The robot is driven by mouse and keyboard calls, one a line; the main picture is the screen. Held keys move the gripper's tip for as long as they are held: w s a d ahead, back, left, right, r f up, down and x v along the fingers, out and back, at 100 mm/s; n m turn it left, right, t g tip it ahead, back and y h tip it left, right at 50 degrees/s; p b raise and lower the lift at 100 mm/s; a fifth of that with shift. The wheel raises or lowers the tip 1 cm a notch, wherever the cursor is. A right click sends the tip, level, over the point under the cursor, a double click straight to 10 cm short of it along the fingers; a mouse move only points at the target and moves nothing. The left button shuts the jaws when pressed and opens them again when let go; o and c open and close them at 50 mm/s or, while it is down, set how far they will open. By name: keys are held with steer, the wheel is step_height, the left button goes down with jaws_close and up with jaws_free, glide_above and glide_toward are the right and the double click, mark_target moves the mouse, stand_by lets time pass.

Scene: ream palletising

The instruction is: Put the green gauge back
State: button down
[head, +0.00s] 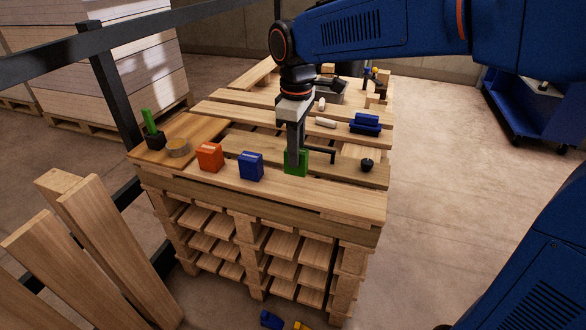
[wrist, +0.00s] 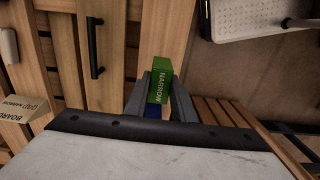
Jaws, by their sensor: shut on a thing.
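The green gauge (head: 297,168) is a small green block at the front of the pallet top, right of a blue block (head: 251,166) and an orange block (head: 210,157). My gripper (head: 294,158) points down and is shut on it. In the wrist view the green gauge (wrist: 160,80) reads "NARROW" and sits between the two grey fingers (wrist: 158,100). A blue patch (wrist: 153,112) shows just below it there. I cannot tell whether the gauge touches the boards. A tan sign (wrist: 22,110) with "BOARD" and "NARROW" lettering shows at the left of the wrist view.
A dark holder with a green upright piece (head: 149,121) stands at the left corner, beside a round tan item (head: 179,147). A black knob (head: 367,165), blue pieces (head: 366,123) and white pieces (head: 325,122) lie on the boards. A black rail (head: 118,95) stands at left.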

steer(key=shift+f, duration=2.35)
steer(key=shift+f, duration=0.1)
steer(key=c, duration=1.5)
jaws_free()
step_height(320, 180, up, 12)
steer(key=shift+r, duration=0.15)
steer(key=shift+d, duration=0.1)
